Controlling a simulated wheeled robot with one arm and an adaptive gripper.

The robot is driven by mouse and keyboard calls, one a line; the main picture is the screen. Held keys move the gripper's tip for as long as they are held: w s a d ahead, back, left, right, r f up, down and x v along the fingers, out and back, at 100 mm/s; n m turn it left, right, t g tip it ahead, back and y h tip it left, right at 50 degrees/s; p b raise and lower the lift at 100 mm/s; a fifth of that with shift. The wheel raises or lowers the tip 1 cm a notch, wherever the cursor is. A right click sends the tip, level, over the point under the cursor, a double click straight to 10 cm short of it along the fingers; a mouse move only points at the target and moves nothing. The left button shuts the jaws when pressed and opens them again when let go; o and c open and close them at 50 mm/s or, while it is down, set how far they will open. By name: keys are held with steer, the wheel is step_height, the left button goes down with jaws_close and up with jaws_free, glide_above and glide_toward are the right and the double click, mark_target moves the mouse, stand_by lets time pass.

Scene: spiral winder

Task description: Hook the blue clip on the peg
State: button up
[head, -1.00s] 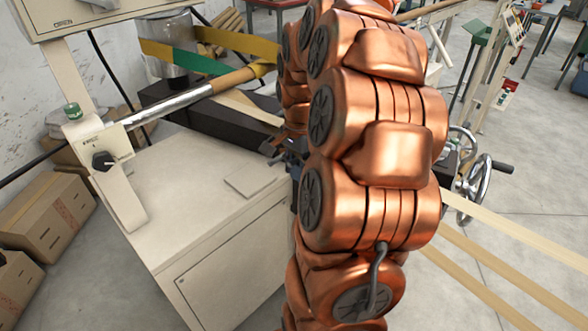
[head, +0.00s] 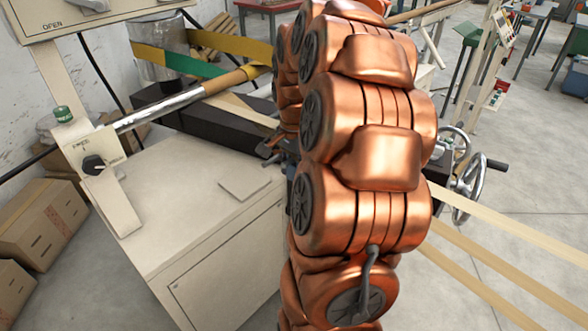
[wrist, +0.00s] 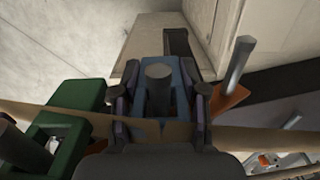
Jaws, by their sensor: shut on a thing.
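In the wrist view my gripper (wrist: 160,100) is shut on the blue clip (wrist: 183,76), one dark finger on each side of it. A grey round post end (wrist: 158,72) shows within the clip's outline. I cannot tell whether the clip is around this post or only in line with it. A grey peg (wrist: 240,60) with an orange base stands apart, right of my gripper. In the head view my copper arm hides the clip and most of my gripper; only small dark parts show beside the arm.
A green clip-like piece (wrist: 75,98) sits left of my gripper. A tan strip (wrist: 265,137) crosses close by. In the head view a beige cabinet (head: 215,215), a metal roller bar (head: 160,115) and a handwheel (head: 468,188) surround the arm. Cartons (head: 40,225) stand at left.

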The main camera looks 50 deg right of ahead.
steer(key=o, duration=1.2)
steer(key=shift+r, duration=0.1)
step_height(320, 180, up, 12)
steer(key=shift+f, duration=0.1)
steer(key=shift+a, duration=0.1)
steer(key=s+a+f+n+g, duration=0.15)
steer(key=a+n, duration=0.35)
steer(key=a, duration=0.5)
steer(key=s+a+f+n+t, duration=0.1)
steer(key=s+a+f+n, duration=0.3)
steer(key=a, duration=0.6)
steer(key=s+a+f+n+g, duration=0.1)
steer(key=s+a+f+n, duration=0.4)
steer(key=s+a+n, duration=0.4)
steer(key=s, duration=0.2)
steer(key=shift+s+f+p, duration=0.3)
steer(key=shift+s, duration=0.05)
steer(key=shift+a+g, duration=0.1)
steer(key=shift+g, duration=0.15)
